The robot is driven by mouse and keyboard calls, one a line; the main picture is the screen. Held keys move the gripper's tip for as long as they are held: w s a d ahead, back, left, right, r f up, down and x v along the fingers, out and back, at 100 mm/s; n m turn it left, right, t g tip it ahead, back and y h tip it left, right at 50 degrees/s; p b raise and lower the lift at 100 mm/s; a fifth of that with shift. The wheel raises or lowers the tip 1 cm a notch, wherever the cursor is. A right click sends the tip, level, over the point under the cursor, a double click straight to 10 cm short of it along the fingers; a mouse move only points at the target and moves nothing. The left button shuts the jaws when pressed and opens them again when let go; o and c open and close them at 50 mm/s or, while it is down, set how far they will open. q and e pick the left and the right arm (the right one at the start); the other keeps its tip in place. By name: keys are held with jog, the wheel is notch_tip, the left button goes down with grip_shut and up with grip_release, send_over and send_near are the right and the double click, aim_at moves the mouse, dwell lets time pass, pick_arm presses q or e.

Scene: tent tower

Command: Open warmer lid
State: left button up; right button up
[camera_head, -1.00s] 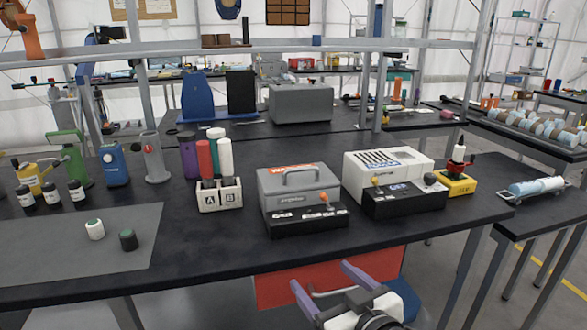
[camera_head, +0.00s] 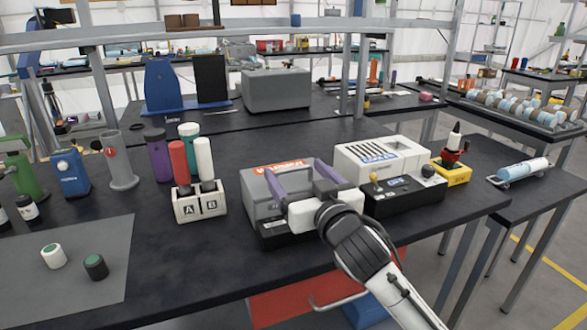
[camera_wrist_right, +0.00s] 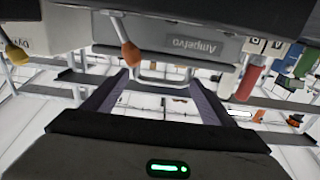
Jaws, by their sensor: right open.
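The warmer is a grey box (camera_head: 252,196) with an orange label on its lid, on the black table in the head view. Its lid looks closed; its carrying handle is hidden behind my gripper there. My right gripper (camera_head: 294,168) is open, its two purple fingers apart over the warmer's front and top. In the right wrist view, the grey warmer front (camera_wrist_right: 195,45) fills the top, upside down, and a grey handle bar (camera_wrist_right: 160,80) shows between my open fingers (camera_wrist_right: 163,82). I cannot tell whether they touch it. My left gripper is out of view.
A white device (camera_head: 375,158) with a black control box stands close to the right of the warmer. A white A/B rack (camera_head: 200,207) with tubes stands to the left. A grey mat (camera_head: 75,270) with two small vials lies further left. The table front between is clear.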

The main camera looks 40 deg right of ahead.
jog(key=shift+x, duration=1)
jog(key=shift+c, duration=0.4)
